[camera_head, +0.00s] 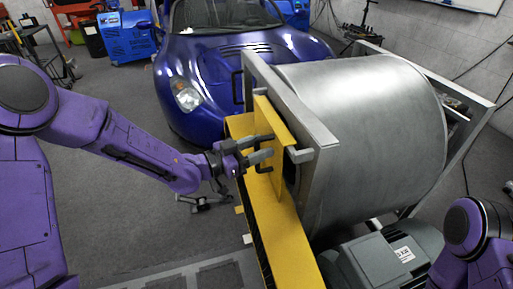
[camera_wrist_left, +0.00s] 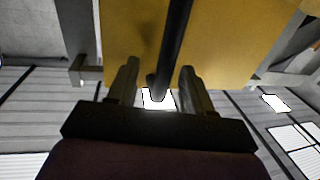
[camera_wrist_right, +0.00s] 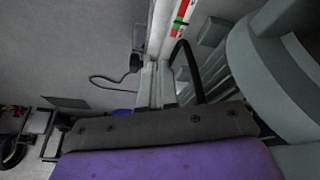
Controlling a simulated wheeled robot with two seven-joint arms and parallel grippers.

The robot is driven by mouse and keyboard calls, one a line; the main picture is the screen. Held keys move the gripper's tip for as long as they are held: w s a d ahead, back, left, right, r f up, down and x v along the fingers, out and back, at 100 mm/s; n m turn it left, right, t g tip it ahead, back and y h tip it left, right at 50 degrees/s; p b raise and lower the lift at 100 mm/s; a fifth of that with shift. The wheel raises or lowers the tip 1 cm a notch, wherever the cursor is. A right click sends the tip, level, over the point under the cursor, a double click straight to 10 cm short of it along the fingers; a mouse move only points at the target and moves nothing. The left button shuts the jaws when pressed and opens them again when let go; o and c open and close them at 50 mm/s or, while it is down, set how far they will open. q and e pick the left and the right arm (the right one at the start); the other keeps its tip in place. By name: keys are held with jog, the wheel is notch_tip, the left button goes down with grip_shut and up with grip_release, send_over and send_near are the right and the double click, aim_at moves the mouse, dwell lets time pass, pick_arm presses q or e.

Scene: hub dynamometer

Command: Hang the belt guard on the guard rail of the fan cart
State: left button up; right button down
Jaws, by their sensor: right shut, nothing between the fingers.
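The yellow belt guard (camera_head: 270,129) stands upright against the near side of the grey frame around a large metal drum. In the left wrist view its yellow face (camera_wrist_left: 230,40) fills the upper middle, with a dark handle bar (camera_wrist_left: 176,35) across it. My left gripper (camera_head: 264,147) is at the guard's face. Its fingers are apart on either side of the bar, and a gap shows beside it. My right gripper (camera_wrist_right: 157,65) is shut and empty, near a grey ribbed motor; its fingers are outside the head view. I cannot make out the fan cart or its guard rail.
The metal drum (camera_head: 365,120) sits in a grey frame (camera_head: 290,95). A long yellow strip (camera_head: 287,235) runs below the guard; I cannot tell whether it is part of it. A grey motor (camera_head: 385,262) is in front. A blue car (camera_head: 225,60) stands behind. Floor at left is mostly clear.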

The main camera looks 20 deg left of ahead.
pick_arm(q)
jog(key=shift+s+f, duration=0.1)
jog(key=shift+f, duration=0.1)
jog(key=b+v, duration=0.1)
jog(key=v, duration=0.9)
jog(key=w+a+n+t+y, duration=0.3)
jog(key=a+n+y, duration=0.1)
jog(key=n, duration=0.2)
jog(key=s+a+f+n+g+y, duration=0.2)
jog(key=f+n+y, duration=0.3)
jog(key=f, duration=0.4)
jog(key=s+a+f+n+g+y, duration=0.2)
jog(key=s+a+f+n+y, duration=0.15)
jog(key=f, duration=0.55)
jog(key=s+f+g+y, duration=0.2)
jog(key=s+f+g, duration=0.2)
jog(key=s+f, duration=0.4)
jog(key=s+f+n+g+y, duration=0.1)
jog(key=s+f+g, duration=0.3)
jog(key=s+f, duration=0.5)
jog(key=s+d, duration=0.1)
jog(key=s, duration=0.6)
jog(key=shift+f+g+y, duration=0.2)
jog(key=shift+g+y, duration=0.1)
jog(key=shift+y, duration=0.05)
